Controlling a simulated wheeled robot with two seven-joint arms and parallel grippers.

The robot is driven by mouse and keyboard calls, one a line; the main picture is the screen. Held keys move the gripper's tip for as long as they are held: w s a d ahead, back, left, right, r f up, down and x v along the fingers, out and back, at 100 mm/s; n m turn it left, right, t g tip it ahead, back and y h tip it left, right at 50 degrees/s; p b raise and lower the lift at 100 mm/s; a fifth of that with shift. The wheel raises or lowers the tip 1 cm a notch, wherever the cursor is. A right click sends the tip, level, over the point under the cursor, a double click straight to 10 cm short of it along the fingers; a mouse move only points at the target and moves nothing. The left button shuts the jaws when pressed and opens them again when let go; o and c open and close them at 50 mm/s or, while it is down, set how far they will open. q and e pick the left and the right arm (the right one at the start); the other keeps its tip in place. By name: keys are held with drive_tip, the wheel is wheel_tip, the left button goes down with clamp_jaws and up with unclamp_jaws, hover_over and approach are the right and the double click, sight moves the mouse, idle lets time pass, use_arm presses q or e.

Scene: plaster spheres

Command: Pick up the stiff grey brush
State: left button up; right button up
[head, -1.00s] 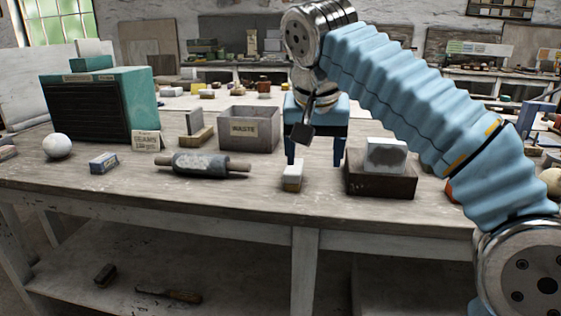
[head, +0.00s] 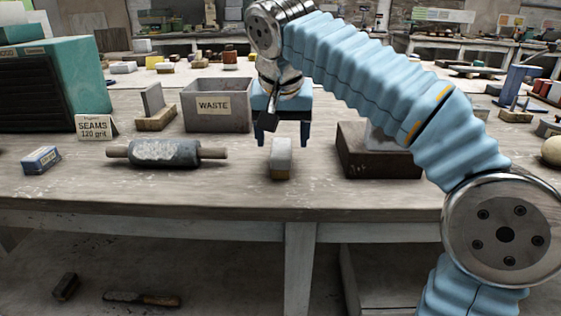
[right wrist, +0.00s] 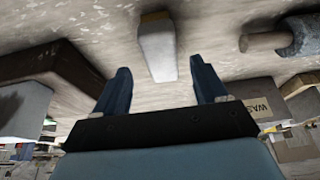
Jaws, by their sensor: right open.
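A small block with a pale grey upper part and a tan edge, which looks like the grey brush (head: 280,157), lies near the front of the worktable (head: 220,190). It also shows in the right wrist view (right wrist: 157,48), just beyond the fingertips. I cannot make out bristles. My right gripper (head: 283,140) is open and empty, fingers pointing down, a little behind the block in the head view. In the right wrist view the block lines up with the gap between the fingers (right wrist: 160,75). My left gripper is not in view.
A dark box (head: 365,160) with a pale block stands right of the gripper. A grey roller (head: 165,152) lies left, before the WASTE bin (head: 225,118). A blue-white block (head: 41,160) and sign (head: 97,127) are farther left. A dark brush-like block (head: 66,286) lies on the lower shelf.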

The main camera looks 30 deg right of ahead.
sight(281, 147)
drive_tip(key=b+x, duration=0.1)
drive_tip(key=x, duration=0.4)
drive_tip(key=shift+a+f, duration=0.1)
drive_tip(key=c, duration=1.1)
wheel_tip(281, 147, up, 4)
drive_tip(key=shift+w+f+p, duration=0.1)
drive_tip(key=shift+f+p, duration=0.15)
drive_tip(key=shift+p, duration=0.35)
drive_tip(key=s+a+r, duration=0.2)
drive_tip(key=a+r, duration=0.1)
drive_tip(key=s+a+r+p, duration=0.1)
drive_tip(key=s+a+r, duration=0.2)
drive_tip(key=a, duration=0.1)
drive_tip(key=s+a+r+p, duration=0.1)
drive_tip(key=s+a+r, duration=0.2)
drive_tip(key=a, duration=0.1)
drive_tip(key=shift+s+a+r, duration=0.15)
drive_tip(key=shift+s+r, duration=0.1)
drive_tip(key=shift+r, duration=0.05)
